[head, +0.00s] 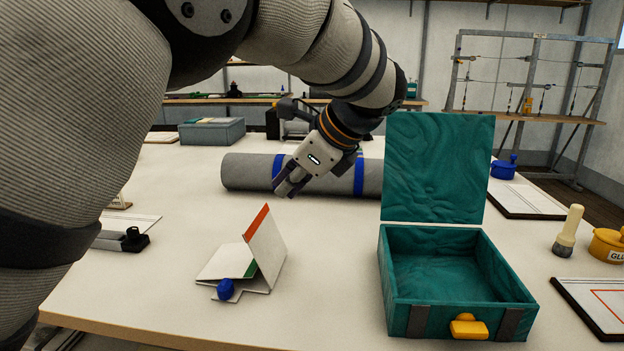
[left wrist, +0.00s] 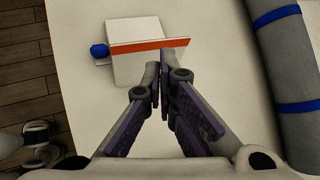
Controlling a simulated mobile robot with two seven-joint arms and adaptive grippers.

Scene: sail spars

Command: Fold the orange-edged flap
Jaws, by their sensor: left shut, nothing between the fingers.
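A small white folding card (head: 222,262) lies on the table, left of centre in the head view. Its orange-edged flap (head: 266,250) stands up, tilted, with the orange strip along its upper edge. A blue knob (head: 225,289) sits at the card's front, and a green strip shows at the flap's foot. My left gripper (head: 285,188) is shut and empty, above and behind the card. In the left wrist view its fingertips (left wrist: 159,72) appear just below the orange edge (left wrist: 150,46); whether they touch the flap cannot be told. My right gripper is not in view.
An open green box (head: 400,289) with a yellow latch stands to the right. A grey roll with blue bands (head: 240,172) lies behind the card. A glue pot (head: 606,246) and a pale-handled tool (head: 568,232) stand at far right. Table between card and box is clear.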

